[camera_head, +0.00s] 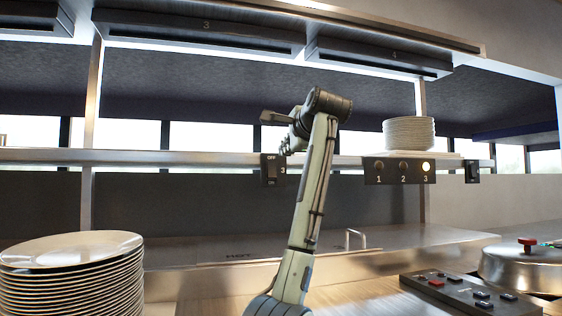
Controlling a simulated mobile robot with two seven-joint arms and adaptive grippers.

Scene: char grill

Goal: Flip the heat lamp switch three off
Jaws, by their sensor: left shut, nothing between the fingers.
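My left gripper (287,149) is shut and empty, just above and right of the "OFF" label. I cannot tell whether it touches the switch. The rocker's position is too small to read. A heat lamp (200,30) marked "3" hangs overhead. My right gripper is out of view.
Another heat lamp (380,56) marked "4" and another switch (472,172) are farther right. White plates (408,134) sit on the shelf. A large plate stack (70,280) stands front left. A button box (470,296) and a lidded steel pot (527,268) are at right.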

